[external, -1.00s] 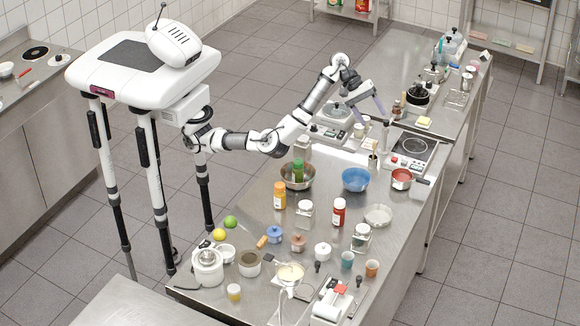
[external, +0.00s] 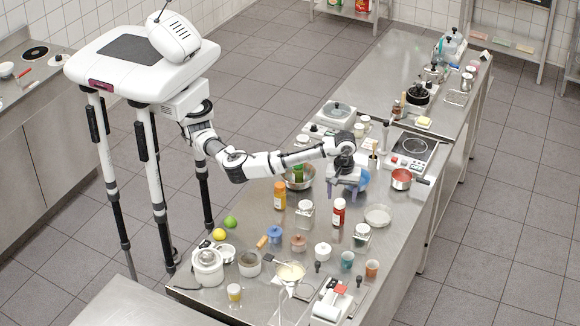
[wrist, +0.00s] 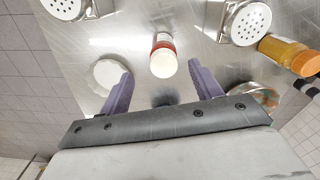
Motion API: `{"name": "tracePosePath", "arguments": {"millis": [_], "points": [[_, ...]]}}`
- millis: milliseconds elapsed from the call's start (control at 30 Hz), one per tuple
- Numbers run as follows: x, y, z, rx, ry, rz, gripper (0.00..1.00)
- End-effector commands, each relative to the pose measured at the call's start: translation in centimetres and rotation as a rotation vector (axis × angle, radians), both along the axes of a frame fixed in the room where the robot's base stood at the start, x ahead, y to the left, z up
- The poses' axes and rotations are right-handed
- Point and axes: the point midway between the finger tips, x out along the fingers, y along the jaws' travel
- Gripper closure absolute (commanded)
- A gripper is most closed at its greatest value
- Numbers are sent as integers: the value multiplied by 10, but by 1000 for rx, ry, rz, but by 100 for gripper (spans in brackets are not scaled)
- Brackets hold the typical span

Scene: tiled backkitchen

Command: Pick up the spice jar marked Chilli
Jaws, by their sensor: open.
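A red jar with a white lid (external: 338,212) stands upright on the steel counter. Its label is too small to read, so I cannot confirm the Chilli mark. My gripper (external: 347,196) is just behind and above this jar in the external view, with its fingers pointing down. In the wrist view the white lid (wrist: 163,64) shows between the two purple fingers of my gripper (wrist: 160,78). The fingers are wide apart and hold nothing. I see no contact with the jar.
A shallow round dish (external: 378,215) and another shaker (external: 362,236) are to the right. The blue bowl (external: 364,181) is partly hidden behind my gripper. A red pan (external: 401,179) stands further right.

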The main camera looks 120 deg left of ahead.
Motion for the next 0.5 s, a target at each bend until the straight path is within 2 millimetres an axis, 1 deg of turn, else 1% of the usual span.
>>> {"name": "tracePosePath", "arguments": {"millis": [100,267,500], "points": [[0,0,-10,0,0,0,36],[-2,-1,-20,-1,1,1,36],[-6,-2,-53,-1,1,0,36]]}}
